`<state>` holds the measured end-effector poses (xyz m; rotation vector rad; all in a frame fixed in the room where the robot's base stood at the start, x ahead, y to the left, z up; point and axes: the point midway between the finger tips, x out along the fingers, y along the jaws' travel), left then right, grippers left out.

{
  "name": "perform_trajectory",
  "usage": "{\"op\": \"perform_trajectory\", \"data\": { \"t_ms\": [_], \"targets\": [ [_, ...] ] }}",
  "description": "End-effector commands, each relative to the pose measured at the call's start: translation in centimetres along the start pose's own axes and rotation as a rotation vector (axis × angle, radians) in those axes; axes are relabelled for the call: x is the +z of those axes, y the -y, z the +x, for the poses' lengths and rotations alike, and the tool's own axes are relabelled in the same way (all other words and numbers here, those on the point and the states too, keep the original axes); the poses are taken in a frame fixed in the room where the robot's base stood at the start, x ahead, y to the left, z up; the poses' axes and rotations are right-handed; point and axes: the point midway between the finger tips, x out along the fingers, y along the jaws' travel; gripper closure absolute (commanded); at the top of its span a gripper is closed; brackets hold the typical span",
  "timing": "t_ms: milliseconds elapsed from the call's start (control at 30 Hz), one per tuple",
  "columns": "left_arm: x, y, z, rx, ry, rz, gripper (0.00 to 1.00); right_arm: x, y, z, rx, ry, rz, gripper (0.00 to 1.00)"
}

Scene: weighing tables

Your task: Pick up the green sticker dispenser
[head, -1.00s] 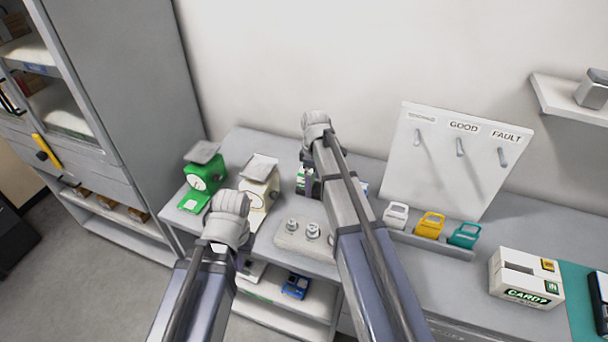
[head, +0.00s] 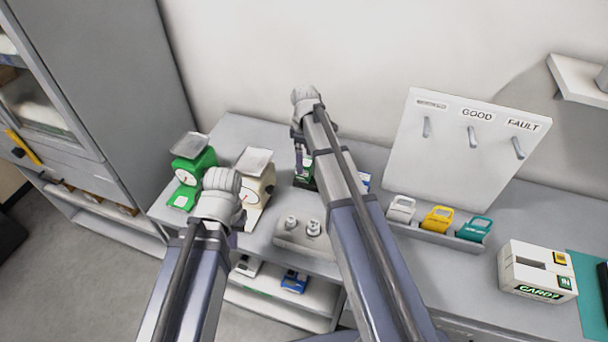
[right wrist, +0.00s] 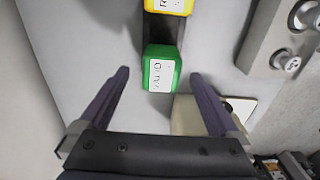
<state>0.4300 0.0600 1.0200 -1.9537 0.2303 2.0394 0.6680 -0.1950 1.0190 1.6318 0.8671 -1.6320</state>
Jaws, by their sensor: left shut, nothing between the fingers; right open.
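The green sticker dispenser (right wrist: 160,70) has a white label and stands on the grey table in the right wrist view. In the head view only a green part of it (head: 307,168) shows beside my right arm. My right gripper (right wrist: 160,74) is open, with one finger on each side of the dispenser and a gap on both sides. In the head view the right gripper (head: 299,153) points down over the table. My left gripper (head: 226,212) is near the cream scale, shut and empty; its fingertips are mostly hidden behind its wrist.
A yellow dispenser (right wrist: 168,6) stands right behind the green one. A cream scale (head: 254,178) and a green scale (head: 190,165) stand to the left. A grey block with metal weights (head: 300,238) lies in front. A hook board (head: 470,150) stands at the right.

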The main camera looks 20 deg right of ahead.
Motion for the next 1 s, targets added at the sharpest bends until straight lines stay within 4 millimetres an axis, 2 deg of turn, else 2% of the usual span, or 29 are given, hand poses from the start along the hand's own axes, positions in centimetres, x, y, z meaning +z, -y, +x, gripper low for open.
{"op": "perform_trajectory", "data": {
  "t_ms": [33,100,367,800,1000],
  "targets": [
    [-0.1,-0.1,1.0,0.000,0.000,0.000,1.00,0.0,0.0,1.0,0.000,0.000,0.000,0.03],
    [-0.1,-0.1,1.4,0.000,0.000,-0.001,1.00,0.0,0.0,1.4,0.000,0.000,0.000,0.03],
    [-0.1,-0.2,1.7,0.000,0.000,-0.001,1.00,0.0,0.0,1.7,0.000,0.000,0.000,0.03],
    [-0.4,-0.6,6.3,0.000,0.000,-0.002,1.00,-0.1,0.1,6.4,0.000,0.000,0.000,0.03],
    [-0.4,-0.6,6.3,0.000,0.000,-0.002,1.00,-0.1,0.1,6.4,0.000,0.000,0.000,0.03]
  ]
}}
